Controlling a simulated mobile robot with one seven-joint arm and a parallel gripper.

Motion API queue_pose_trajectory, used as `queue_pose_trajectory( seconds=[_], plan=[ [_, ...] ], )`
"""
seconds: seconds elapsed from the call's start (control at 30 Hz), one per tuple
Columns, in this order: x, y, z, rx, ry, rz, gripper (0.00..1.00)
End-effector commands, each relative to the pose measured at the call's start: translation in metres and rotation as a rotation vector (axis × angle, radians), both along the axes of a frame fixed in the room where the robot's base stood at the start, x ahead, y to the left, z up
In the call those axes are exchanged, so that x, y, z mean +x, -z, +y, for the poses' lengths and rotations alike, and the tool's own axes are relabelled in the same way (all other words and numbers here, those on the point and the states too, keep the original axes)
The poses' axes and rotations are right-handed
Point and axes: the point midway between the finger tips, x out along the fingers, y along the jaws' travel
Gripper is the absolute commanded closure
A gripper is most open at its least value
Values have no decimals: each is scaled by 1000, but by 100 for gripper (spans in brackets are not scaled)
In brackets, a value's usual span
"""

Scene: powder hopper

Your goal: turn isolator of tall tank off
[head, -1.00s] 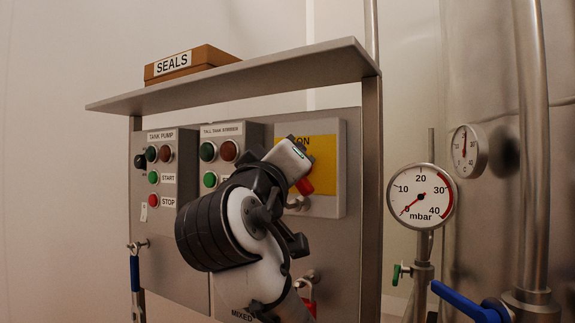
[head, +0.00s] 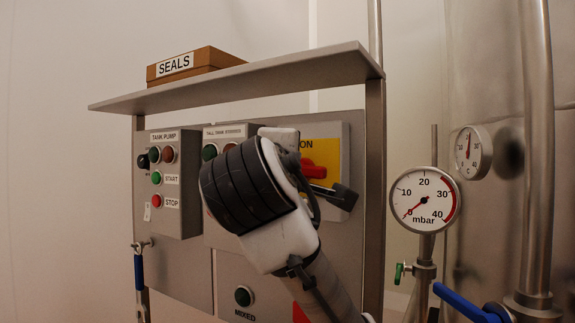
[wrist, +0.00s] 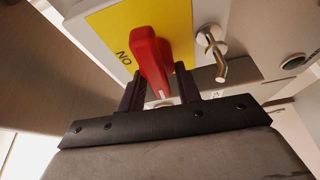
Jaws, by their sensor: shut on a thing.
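The isolator is a grey box (head: 347,140) with a yellow plate (head: 324,151) marked ON and a red handle (head: 318,171). My gripper (head: 322,182) is at the handle, and my wrist hides the plate's left part. In the head view the handle's visible part lies roughly level, below the ON mark. In the wrist view the red handle (wrist: 148,52) stands between the two dark fingers of my gripper (wrist: 158,90), which is shut on it. The yellow plate (wrist: 112,40) is behind it, with ON at its left.
A metal hook (wrist: 214,54) sticks out beside the plate. A shelf (head: 245,75) with a SEALS box (head: 190,66) hangs above. The TANK PUMP box (head: 180,215) is at left. A pressure gauge (head: 424,200), steel pipe (head: 535,150) and blue lever (head: 465,305) stand at right.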

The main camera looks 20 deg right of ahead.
Motion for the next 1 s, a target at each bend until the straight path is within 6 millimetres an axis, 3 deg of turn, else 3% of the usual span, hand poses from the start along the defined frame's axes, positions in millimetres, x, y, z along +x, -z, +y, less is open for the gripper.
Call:
queue_pose_trajectory(
  seconds=[0.73,0.77,1.0],
  plan=[
    [0,0,-1,-50,2,63,90],
    [0,0,-1,-50,2,63,63],
    [0,0,0,-50,1,63,62]
  ],
)
